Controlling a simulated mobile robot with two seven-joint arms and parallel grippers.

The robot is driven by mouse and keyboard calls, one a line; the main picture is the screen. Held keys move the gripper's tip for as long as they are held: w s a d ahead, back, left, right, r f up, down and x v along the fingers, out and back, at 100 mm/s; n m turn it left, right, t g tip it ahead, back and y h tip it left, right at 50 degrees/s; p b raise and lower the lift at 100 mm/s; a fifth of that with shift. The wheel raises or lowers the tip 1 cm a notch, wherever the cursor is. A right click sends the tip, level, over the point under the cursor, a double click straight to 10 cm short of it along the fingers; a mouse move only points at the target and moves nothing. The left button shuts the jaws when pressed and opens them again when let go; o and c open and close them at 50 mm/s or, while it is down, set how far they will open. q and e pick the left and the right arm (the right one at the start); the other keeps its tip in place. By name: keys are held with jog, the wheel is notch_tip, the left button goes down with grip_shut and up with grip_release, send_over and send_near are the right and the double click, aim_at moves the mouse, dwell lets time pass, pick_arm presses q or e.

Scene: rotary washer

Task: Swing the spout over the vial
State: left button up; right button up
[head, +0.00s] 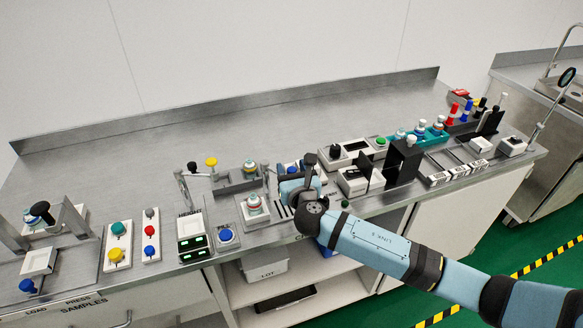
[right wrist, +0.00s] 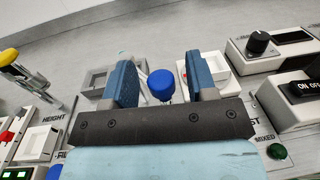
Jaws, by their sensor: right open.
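My right gripper (head: 291,190) is low over the bench, its two blue fingers apart. In the right wrist view the fingers (right wrist: 162,82) stand on either side of a blue knob (right wrist: 160,85), with a visible gap on both sides. A pale stem shows beside the knob; I cannot tell whether this is the spout. A white plate with a small red mark (right wrist: 215,63) lies behind the right finger. A white-and-teal vial (head: 249,167) stands in a grey holder to the gripper's left. Another capped vial (head: 254,204) sits on a nearer pale plate. My left gripper is out of view.
A yellow-topped device (head: 211,162) and the height unit (head: 192,232) stand to the left. White control boxes (head: 347,152) and a black block (head: 402,162) stand close on the right. The bench behind is clear up to its raised back edge (head: 240,103).

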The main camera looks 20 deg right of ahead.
jog(key=shift+w, duration=0.3)
grip_shut()
